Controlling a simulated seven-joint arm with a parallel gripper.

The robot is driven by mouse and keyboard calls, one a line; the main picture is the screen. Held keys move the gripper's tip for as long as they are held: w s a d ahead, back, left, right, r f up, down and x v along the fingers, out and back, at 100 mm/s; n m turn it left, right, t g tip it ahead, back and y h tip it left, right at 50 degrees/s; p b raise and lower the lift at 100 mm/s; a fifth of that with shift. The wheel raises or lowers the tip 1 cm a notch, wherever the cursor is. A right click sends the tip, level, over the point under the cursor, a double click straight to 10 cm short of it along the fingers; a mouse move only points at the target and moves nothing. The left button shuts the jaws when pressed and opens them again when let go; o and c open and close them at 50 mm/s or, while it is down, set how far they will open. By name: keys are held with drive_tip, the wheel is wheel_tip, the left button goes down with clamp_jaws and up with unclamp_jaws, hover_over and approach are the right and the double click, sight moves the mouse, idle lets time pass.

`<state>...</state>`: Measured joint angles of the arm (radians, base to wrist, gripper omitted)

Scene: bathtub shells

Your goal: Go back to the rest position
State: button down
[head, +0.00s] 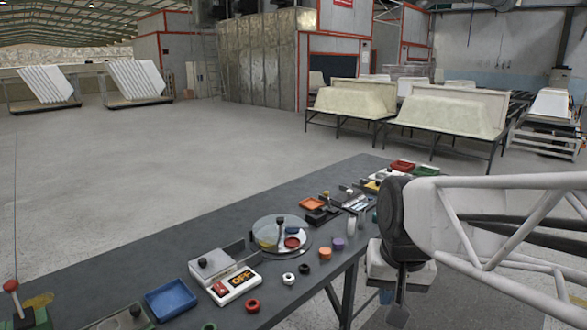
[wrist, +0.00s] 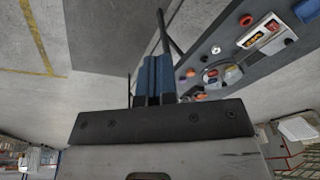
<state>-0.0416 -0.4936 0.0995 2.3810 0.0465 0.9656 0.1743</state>
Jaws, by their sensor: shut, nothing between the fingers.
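My gripper shows in the wrist view (wrist: 152,62), with its blue-sided fingers together and nothing between them. In the head view my arm's end hangs at the right, beside the near right edge of the dark table (head: 130,245). The gripper's fingertips are not clear in that view. In the wrist view the table (wrist: 195,68) lies to the right of the fingers, with bare floor under and left of them.
A red-knobbed lever (head: 11,286) stands at the near left. Open floor (head: 150,160) lies beyond the table.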

drive_tip(key=s+d+f+n, duration=0.1)
drive_tip(key=s+d+f, duration=0.1)
drive_tip(key=s, duration=0.6)
drive_tip(key=shift+s+d+f+n+h, duration=0.2)
drive_tip(key=shift+d+f+n+h, duration=0.15)
drive_tip(key=shift+f, duration=0.25)
